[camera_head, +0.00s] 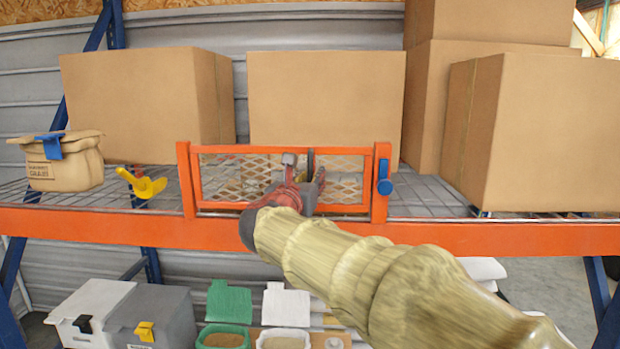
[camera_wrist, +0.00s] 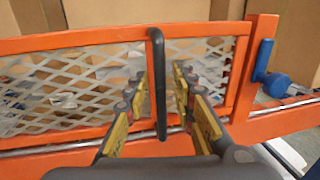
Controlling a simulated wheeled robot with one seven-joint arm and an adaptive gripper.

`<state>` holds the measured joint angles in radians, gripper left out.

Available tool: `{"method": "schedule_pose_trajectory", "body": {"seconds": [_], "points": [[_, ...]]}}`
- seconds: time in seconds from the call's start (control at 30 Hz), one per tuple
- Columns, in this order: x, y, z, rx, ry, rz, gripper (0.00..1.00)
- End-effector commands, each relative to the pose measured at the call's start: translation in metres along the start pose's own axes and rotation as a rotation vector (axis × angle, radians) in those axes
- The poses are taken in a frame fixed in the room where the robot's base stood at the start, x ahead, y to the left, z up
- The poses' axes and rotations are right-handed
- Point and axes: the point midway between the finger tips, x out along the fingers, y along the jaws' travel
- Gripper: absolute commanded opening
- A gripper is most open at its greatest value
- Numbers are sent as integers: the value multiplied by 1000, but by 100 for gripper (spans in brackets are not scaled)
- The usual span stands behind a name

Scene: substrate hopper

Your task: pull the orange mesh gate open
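The orange mesh gate (camera_head: 228,180) stands on the shelf's front beam between two orange posts, and looks closed. In the wrist view the gate (camera_wrist: 70,93) fills the left and middle. Its dark upright handle (camera_wrist: 153,48) runs down the front of the mesh. My gripper (camera_wrist: 158,88) is open, with one yellow-padded finger on each side of the handle and gaps visible beside it. In the head view my gripper (camera_head: 303,180) is in front of the gate's middle, and my arm hides part of the lower frame. A blue latch (camera_head: 385,187) sits on the right post, also seen in the wrist view (camera_wrist: 272,78).
Cardboard boxes (camera_head: 325,98) stand behind the gate. A paper sack (camera_head: 65,165) with a blue clip and a yellow scoop (camera_head: 142,184) are on the shelf at left. Grey bins (camera_head: 152,318) and open tubs (camera_head: 224,339) are below. Space before the beam looks clear.

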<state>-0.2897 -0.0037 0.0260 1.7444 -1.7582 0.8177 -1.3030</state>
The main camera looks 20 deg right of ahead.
Motion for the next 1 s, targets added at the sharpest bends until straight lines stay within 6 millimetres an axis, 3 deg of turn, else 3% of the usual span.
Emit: {"method": "schedule_pose_trajectory", "body": {"seconds": [0.07,0.5,1.0], "points": [[0,0,0,0,0,0,26],[0,0,0,1,0,0,1],[0,0,0,1,0,0,0]]}}
